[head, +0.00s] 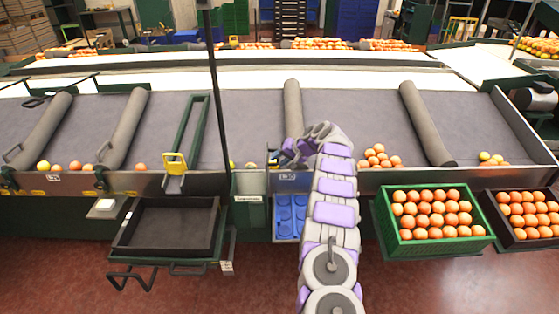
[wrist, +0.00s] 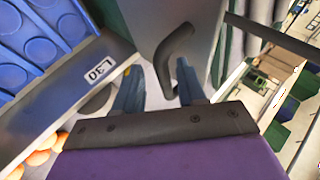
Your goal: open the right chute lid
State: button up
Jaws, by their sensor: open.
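My gripper (head: 284,154) is at the front rail of the sorting table, above the blue tray, with its arm partly hiding the area. In the wrist view, the open gripper (wrist: 158,80) has its two fingers apart. A dark curved handle (wrist: 176,50) on a grey panel (wrist: 150,18) lies between and just beyond the fingertips. The handle looks empty of any grip; whether a finger touches it cannot be told. The panel may be the right chute lid, but the head view does not show it clearly behind my arm.
The blue tray (head: 283,213) with round pockets is below my gripper. A green crate of oranges (head: 391,222) stands to the right, and an empty black tray (head: 150,243) to the left. A dark upright post (head: 214,90) stands left of my arm.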

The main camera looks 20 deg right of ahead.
jog(key=p+v, duration=0.2)
jog(key=v, duration=1.5)
jog(key=shift+p, duration=0.35)
jog(key=shift+s+f, duration=0.1)
jog(key=s+a+r+n+g, duration=0.25)
jog(key=s+a+r, duration=0.25)
jog(key=s+a, duration=0.7)
jog(key=s+a+r+n+g, duration=0.25)
jog(key=s+a+r, duration=0.25)
jog(key=s+a, duration=0.65)
jog(key=s+f+g+h, duration=0.1)
jog(key=s+f+h, duration=0.2)
jog(key=s, duration=1.3)
jog(key=s+f+g+h, duration=0.2)
jog(key=s, duration=1.4)
jog(key=shift+s+f+g+h, duration=0.15)
jog(key=shift+f+g+h, duration=0.15)
jog(key=shift+f+h, duration=0.1)
